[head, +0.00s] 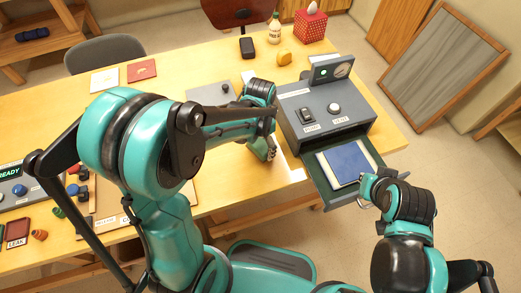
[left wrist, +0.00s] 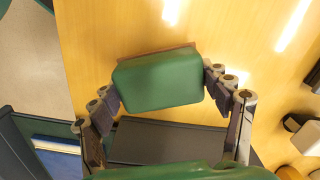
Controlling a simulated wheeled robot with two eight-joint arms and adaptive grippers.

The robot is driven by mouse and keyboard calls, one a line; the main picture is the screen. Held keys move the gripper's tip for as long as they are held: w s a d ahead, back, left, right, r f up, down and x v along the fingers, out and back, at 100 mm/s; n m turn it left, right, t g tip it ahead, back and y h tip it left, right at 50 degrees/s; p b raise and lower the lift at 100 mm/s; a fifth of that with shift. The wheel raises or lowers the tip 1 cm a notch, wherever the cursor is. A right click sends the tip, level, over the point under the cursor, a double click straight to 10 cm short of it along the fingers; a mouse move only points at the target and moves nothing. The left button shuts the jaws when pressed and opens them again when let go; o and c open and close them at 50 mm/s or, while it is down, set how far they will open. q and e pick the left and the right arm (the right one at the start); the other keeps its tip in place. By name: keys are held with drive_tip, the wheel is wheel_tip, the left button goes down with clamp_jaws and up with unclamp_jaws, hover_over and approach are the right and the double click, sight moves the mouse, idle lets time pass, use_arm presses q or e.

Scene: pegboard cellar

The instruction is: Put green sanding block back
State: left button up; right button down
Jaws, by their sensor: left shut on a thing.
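The green sanding block (left wrist: 160,80) shows in the left wrist view between the two fingers of my left gripper (left wrist: 168,93). A thin brownish edge shows along its far side. My right gripper (head: 370,188) is by the front right of the machine's open drawer (head: 337,200). Whether its fingers are closed or touch the drawer is unclear.
A blue and white flat item (head: 348,162) lies in the drawer. A grey mat (head: 208,93) with a small dark knob lies behind my left arm. Table (head: 225,60) is partly clear.

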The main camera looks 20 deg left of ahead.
use_arm(q)
wheel_tip(320, 180, down, 3)
drive_tip(key=shift+r+b, duration=0.2)
drive_tip(key=shift+b, duration=0.15)
use_arm(e)
drive_tip(key=shift+f, duration=0.6)
use_arm(q)
drive_tip(key=shift+f, duration=0.1)
use_arm(e)
drive_tip(key=shift+f, duration=0.15)
use_arm(q)
drive_tip(key=o, duration=1.3)
